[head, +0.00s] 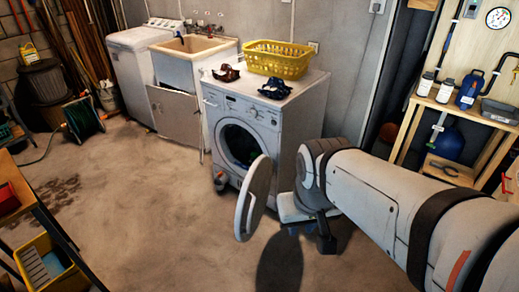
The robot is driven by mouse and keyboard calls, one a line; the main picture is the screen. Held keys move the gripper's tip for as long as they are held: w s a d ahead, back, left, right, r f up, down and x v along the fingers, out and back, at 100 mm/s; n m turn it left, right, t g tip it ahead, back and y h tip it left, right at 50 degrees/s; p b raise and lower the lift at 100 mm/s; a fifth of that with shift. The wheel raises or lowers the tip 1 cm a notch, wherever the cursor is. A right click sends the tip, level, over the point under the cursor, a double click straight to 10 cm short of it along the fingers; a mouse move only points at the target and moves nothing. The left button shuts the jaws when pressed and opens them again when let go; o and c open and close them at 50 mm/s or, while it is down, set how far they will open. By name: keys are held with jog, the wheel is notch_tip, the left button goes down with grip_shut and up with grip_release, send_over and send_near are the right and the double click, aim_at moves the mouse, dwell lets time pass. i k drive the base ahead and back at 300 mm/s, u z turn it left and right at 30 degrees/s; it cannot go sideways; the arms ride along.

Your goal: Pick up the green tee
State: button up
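No green tee shows clearly. The washing machine (283,118) stands in the middle with its round door (254,198) swung open toward me. The drum opening (238,146) is dark with a faint greenish tint inside; I cannot tell whether that is cloth. My gripper (326,242) is low in front of the machine's right side, right of the open door and apart from the drum. Its fingers are small and dark, partly hidden by my arm, so I cannot tell if they are open or shut.
A yellow basket (279,58), a brown-red cloth (226,73) and a dark blue cloth (275,89) are on the machine's top. A sink (195,48) stands to the left, a shelf (465,113) to the right. A hose reel (83,119) is on the left floor. The centre floor is clear.

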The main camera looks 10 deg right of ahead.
aim_at(249, 160)
jog(key=i, duration=1)
jog(key=z, duration=0.05)
